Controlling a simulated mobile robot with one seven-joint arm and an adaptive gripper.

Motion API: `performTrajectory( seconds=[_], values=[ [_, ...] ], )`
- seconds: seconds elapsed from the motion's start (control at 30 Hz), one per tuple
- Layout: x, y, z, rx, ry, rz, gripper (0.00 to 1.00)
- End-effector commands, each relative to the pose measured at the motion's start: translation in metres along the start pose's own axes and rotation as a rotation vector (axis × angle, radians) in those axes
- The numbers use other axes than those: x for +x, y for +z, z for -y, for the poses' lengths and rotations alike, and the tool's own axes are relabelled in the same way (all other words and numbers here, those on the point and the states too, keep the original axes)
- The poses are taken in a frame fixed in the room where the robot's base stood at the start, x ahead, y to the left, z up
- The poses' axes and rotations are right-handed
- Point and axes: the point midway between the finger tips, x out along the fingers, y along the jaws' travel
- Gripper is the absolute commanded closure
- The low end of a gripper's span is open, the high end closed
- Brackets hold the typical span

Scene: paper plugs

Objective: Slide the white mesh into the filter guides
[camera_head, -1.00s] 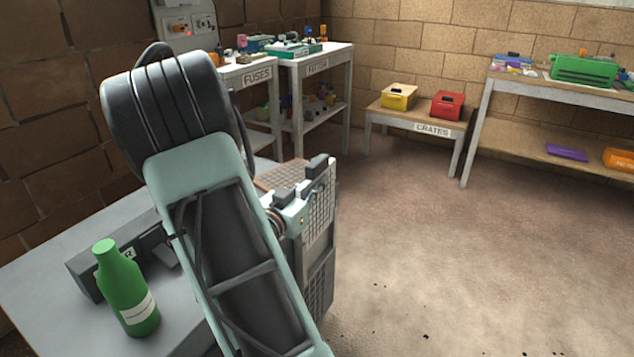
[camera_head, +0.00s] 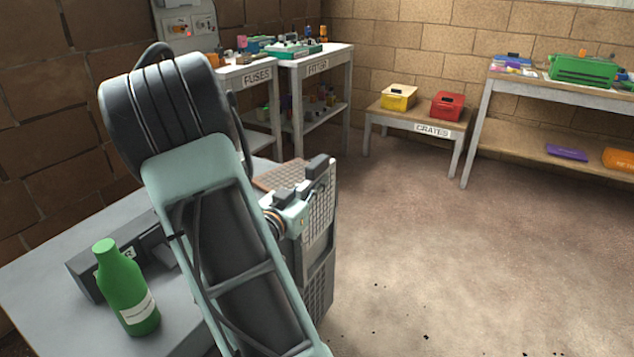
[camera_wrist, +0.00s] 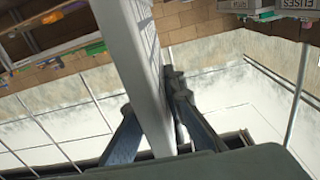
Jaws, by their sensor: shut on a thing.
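My gripper (camera_head: 300,207) is shut on the white mesh (camera_head: 319,222), a pale upright panel with a fine grid, at the right end of the near table. In the wrist view, the fingers of my gripper (camera_wrist: 152,95) lie on either side of the mesh (camera_wrist: 133,50), which is seen nearly edge-on. Below the pale panel is a darker gridded part (camera_head: 320,285); I cannot tell whether it is a separate frame or whether the mesh sits in guides. My arm hides much of this area.
A green bottle (camera_head: 126,290) and a dark labelled box (camera_head: 90,275) stand on the grey table (camera_head: 45,270), left of my arm. A brown gridded panel (camera_head: 278,176) lies behind the gripper. The floor to the right is clear; crates (camera_head: 447,106) and shelves stand farther back.

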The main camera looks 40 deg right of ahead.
Motion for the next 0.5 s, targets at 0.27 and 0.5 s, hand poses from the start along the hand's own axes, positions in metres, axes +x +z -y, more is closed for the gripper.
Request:
performTrajectory(
  seconds=[0.27,0.5],
  values=[
    [-0.0007,0.0004,-0.0003,-0.005,-0.001,0.005,1.00],
    [-0.0006,-0.0007,-0.0001,-0.003,-0.001,0.003,0.71]
  ],
)
